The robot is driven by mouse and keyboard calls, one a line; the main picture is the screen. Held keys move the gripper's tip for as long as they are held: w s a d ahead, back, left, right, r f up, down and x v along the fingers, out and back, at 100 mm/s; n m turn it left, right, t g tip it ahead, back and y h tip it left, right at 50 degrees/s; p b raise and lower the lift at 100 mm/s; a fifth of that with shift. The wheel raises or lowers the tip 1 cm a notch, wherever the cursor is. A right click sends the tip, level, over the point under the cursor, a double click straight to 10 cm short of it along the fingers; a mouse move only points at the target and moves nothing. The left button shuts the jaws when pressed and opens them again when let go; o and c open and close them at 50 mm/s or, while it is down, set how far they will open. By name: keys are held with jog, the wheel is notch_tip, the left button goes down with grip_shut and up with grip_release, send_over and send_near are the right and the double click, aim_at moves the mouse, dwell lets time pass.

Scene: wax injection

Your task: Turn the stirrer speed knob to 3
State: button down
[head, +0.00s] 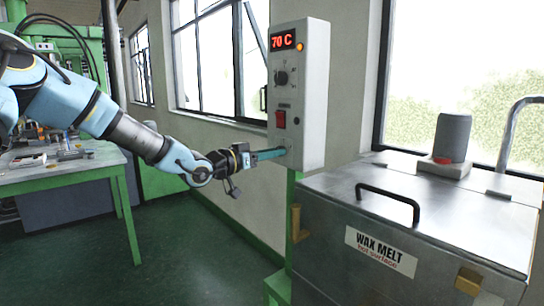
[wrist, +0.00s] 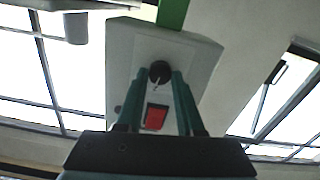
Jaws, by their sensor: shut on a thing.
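A pale control box (head: 312,95) on a green post carries a red display reading 70 C, an upper black knob (head: 281,77) and a red switch (head: 280,119). My gripper (head: 284,151) reaches in from the left to the box's lower front. In the wrist view, which is upside down, its teal fingers (wrist: 160,76) are shut on the dark lower knob (wrist: 159,70), on the green-post side of the red switch (wrist: 156,117). I take this to be the stirrer speed knob. A light mark shows on it, but its setting cannot be read. The fingers hide this knob in the head view.
A metal wax melt tank (head: 330,205) with a black lid handle (head: 390,200) and a grey cylinder (head: 452,138) on top stands at right. A green-framed workbench (head: 75,172) with tools is at left. Windows line the wall behind. The floor between is clear.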

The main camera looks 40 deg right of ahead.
jog(key=shift+m+b, duration=5)
jog(key=shift+b, duration=0.6)
jog(key=c, duration=0.5)
grip_release()
jog(key=shift+c, duration=0.2)
jog(key=shift+a, duration=0.1)
jog(key=a+b, duration=0.1)
jog(key=a, duration=0.9)
jog(key=shift+w+a, duration=0.3)
jog(key=shift+a, duration=0.05)
